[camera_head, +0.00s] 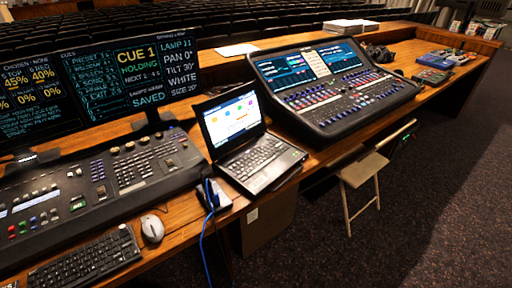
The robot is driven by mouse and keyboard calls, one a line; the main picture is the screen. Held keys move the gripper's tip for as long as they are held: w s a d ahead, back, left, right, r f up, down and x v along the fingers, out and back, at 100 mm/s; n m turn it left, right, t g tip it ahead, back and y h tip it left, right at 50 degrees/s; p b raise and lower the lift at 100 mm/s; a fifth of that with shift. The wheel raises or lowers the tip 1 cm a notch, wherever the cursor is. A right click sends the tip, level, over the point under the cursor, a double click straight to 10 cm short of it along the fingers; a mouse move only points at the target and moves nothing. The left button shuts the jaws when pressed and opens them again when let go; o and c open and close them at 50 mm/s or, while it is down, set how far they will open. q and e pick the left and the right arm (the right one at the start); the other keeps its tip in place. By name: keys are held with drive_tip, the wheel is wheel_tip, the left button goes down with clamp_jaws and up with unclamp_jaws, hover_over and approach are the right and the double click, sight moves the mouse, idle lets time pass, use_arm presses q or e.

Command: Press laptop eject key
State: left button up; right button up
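The laptop (252,143) stands open on the wooden desk, between a lighting console and a sound mixing desk. Its screen (233,120) is lit, with a white window and coloured icons. Its dark keyboard (258,157) faces the front edge of the desk. The eject key is too small to make out among the keys. Neither of my grippers shows in the head view.
The lighting console (95,185) is left of the laptop, with a mouse (152,228) and black keyboard (85,262) in front. The mixing desk (330,88) is to the right. A blue cable (203,240) hangs over the edge. A folding chair (362,172) stands before the desk.

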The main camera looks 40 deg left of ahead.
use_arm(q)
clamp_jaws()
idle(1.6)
